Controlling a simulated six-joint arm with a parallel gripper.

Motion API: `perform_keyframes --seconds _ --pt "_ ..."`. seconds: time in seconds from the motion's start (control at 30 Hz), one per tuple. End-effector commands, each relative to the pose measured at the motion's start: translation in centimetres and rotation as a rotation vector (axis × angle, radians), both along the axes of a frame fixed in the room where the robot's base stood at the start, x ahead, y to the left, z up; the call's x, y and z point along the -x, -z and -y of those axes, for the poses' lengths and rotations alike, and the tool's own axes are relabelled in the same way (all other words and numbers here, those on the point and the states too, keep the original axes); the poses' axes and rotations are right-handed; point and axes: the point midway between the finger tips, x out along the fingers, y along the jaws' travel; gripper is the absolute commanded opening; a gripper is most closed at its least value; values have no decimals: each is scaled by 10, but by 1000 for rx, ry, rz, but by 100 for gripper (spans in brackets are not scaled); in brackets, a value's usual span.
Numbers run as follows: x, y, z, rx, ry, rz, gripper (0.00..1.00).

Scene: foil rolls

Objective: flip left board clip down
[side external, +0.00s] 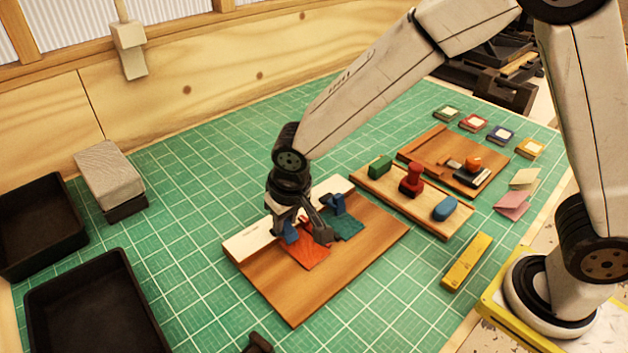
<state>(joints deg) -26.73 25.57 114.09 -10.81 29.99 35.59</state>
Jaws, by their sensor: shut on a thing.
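A wooden board (364,249) lies on the green mat with a pale strip (252,243) along its back edge. The left blue clip (290,233) sits at this strip beside an orange-red sheet (305,252). My gripper (303,233) is low over the board, shut on the left clip, and its fingers hide much of it. Whether the clip is up or down cannot be told.
A tray (376,191) with green, red and blue handled pieces and another wooden board (426,142) are at the right. A yellow bar (466,261) lies in front of them. Black bins (95,308) and a grey block (108,172) are at the left. The mat between is clear.

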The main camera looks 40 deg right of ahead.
Motion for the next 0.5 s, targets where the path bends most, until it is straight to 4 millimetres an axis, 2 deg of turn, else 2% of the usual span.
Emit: perform_keyframes --seconds 0.5 --pt "4 1 0 -3 -2 124 0"
